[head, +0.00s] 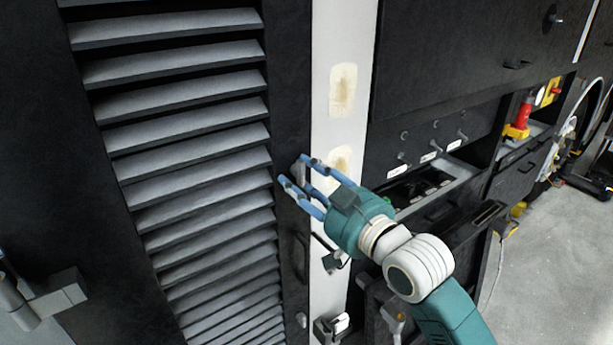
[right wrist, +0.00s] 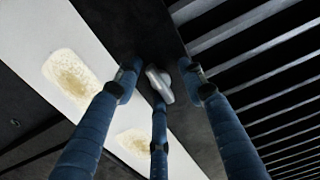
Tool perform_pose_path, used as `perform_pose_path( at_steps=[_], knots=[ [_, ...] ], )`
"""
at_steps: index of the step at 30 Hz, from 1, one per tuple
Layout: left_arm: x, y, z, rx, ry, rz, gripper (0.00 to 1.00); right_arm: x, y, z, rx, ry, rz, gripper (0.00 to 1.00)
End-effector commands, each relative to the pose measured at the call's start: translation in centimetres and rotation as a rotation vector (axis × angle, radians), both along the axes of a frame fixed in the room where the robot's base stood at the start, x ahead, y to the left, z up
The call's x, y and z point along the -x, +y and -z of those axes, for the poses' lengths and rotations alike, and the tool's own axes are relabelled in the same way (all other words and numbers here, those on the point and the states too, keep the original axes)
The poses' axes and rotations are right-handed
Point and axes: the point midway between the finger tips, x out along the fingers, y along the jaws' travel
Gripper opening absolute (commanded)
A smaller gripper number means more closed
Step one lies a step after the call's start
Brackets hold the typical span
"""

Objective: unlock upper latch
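The upper latch, a small grey turn knob (right wrist: 160,84), sits on the black frame of the louvered door (head: 190,145). In the head view the latch (head: 299,172) is partly hidden by my right gripper's fingers. My right gripper (head: 295,170) has blue fingers and reaches in from the right. In the right wrist view its fingers (right wrist: 160,88) are spread, with the latch showing between the tips. I cannot tell whether any finger touches it. My left gripper is not in view.
A dark door handle (head: 302,257) and a lower latch (head: 301,320) are farther down the door frame. A white strip with yellowish patches (head: 343,90) runs beside it. Dark cabinets (head: 440,60) and a switch panel (head: 425,185) stand right. Open floor (head: 545,250) lies at far right.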

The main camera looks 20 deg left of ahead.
Motion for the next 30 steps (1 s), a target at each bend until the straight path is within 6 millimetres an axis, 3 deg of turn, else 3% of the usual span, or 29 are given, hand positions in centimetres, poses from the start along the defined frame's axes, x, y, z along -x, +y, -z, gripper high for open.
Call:
perform_pose_path(
  at_steps=[10,24,30],
  knots=[
    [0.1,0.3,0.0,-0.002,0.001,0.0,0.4,0.4,-1.1,-0.4,-0.003,-0.009,0.005,0.4],
    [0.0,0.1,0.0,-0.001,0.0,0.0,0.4,6.2,-8.1,-0.2,0.0,-0.005,0.003,0.4],
    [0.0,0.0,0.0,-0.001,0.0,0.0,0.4,7.2,-9.3,-0.2,0.0,-0.004,0.002,0.4]
  ],
)
